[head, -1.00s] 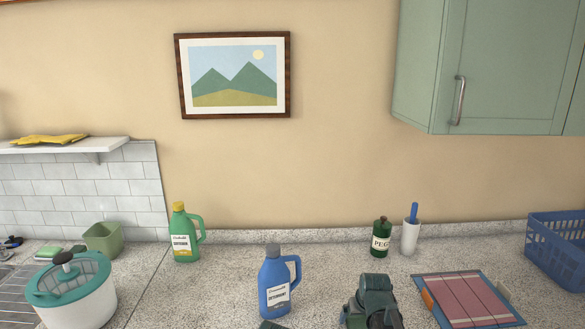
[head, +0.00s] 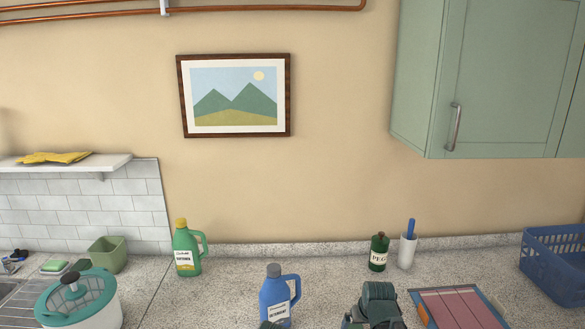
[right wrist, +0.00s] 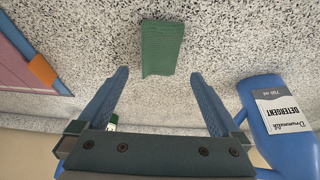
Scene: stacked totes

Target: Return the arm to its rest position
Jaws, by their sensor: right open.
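My right gripper (right wrist: 158,73) is open and empty in the right wrist view, its two blue fingers spread apart above the counter. A green block (right wrist: 162,47), perhaps a sponge, lies on the counter beyond the fingertips, not between them. In the head view a dark teal part of my right arm shows at the bottom edge, between the blue detergent bottle (head: 277,298) and the flat panel (head: 455,308). The fingers are hidden there. A small dark shape overlaps the bottle's base; I cannot tell what it is. I do not see my left gripper.
The speckled counter (head: 215,290) is clear between the green bottle (head: 185,250) and the blue bottle. A blue basket (head: 553,270) is at right, a teal-lidded tub (head: 85,315) at left.

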